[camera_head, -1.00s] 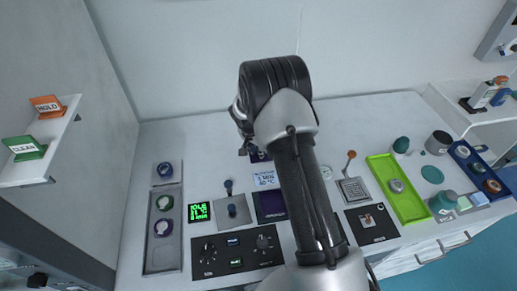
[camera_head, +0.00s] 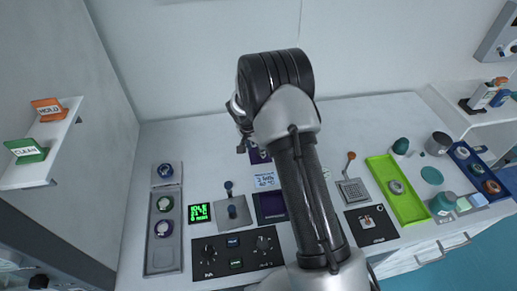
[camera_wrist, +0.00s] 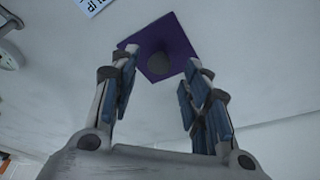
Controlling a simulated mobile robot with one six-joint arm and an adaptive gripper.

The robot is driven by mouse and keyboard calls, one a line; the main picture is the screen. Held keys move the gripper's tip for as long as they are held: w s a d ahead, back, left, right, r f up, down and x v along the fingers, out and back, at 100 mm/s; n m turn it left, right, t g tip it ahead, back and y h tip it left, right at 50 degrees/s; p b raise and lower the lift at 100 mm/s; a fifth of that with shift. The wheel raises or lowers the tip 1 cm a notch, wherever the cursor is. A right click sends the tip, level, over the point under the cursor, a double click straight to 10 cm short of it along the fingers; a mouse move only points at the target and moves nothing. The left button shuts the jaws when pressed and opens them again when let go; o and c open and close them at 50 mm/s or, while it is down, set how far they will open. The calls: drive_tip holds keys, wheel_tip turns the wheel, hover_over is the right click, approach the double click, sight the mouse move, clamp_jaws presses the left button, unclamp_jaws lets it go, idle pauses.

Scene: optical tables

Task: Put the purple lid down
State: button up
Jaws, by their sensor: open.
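The purple lid (camera_wrist: 181,35) is a flat square with a dark round knob in the wrist view. It appears to lie on the white table top. My gripper (camera_wrist: 161,58) is open, with its two fingers apart on either side of the knob and nothing clamped between them. I cannot tell whether the fingertips touch the lid. In the head view a small part of the lid (camera_head: 258,156) shows beside my arm. My arm hides most of the gripper there. A second dark purple square (camera_head: 270,207) lies closer to the front.
A white card with blue text (camera_head: 265,178) lies just in front of the lid. A black control panel (camera_head: 237,250), a grey tray (camera_head: 162,260) and a lime-green tray (camera_head: 408,208) stand around. The table's back strip near the wall is clear.

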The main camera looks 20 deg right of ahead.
drive_tip(key=s+a+r+n, duration=0.2)
drive_tip(key=s+r, duration=0.3)
drive_tip(key=r, duration=0.4)
drive_tip(key=s+a+r+n+t+p, duration=0.1)
drive_tip(key=s+a+r, duration=0.1)
drive_tip(key=s+r, duration=0.5)
drive_tip(key=s+a+r+n, duration=0.2)
drive_tip(key=s+r, duration=0.1)
drive_tip(key=r, duration=0.8)
drive_tip(key=s+a+r+n+y, duration=0.1)
drive_tip(key=s+a+r+n, duration=0.1)
drive_tip(key=s, duration=0.9)
drive_tip(key=s+a+r+n+t+y, duration=0.1)
drive_tip(key=s+a+r+n, duration=0.1)
drive_tip(key=s, duration=0.9)
drive_tip(key=shift+a+r+n+t+y, duration=0.35)
drive_tip(key=shift+a+n, duration=0.2)
drive_tip(key=shift+n, duration=0.65)
drive_tip(key=shift+f, duration=0.1)
